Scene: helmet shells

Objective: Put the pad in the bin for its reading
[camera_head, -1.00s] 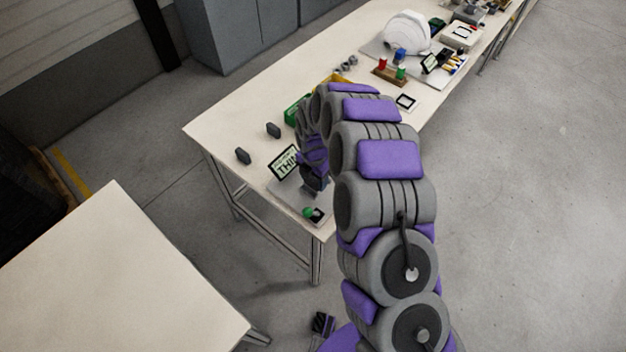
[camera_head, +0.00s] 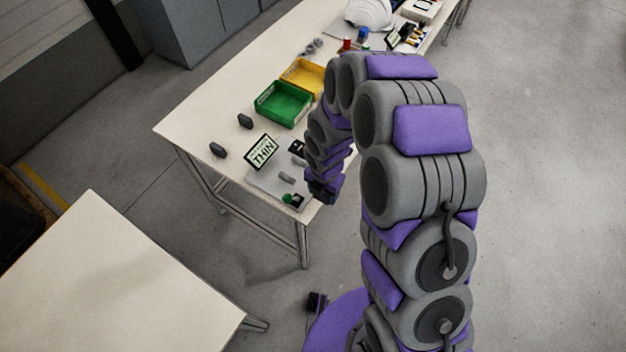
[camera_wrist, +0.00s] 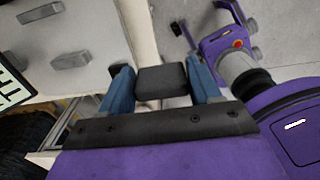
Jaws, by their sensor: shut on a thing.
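My gripper (camera_wrist: 161,84) is shut on a dark grey pad (camera_wrist: 162,79), held between its two blue fingers in the wrist view. In the head view my gripper (camera_head: 325,189) is at the table's near right edge, just right of the gauge plate (camera_head: 262,183); the held pad cannot be made out there. The gauge's display (camera_head: 262,151) reads "THIN"; part of it also shows in the wrist view (camera_wrist: 10,87). A green bin (camera_head: 284,104) stands behind the gauge, with a yellow bin (camera_head: 304,76) beyond it. Any bin labels are unreadable.
Two other dark pads (camera_head: 217,150) (camera_head: 245,121) stand on the table left of the gauge and green bin. A white helmet shell (camera_head: 370,13) and small parts are at the far end. A bare table (camera_head: 110,270) is at lower left. My arm covers part of the worktable.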

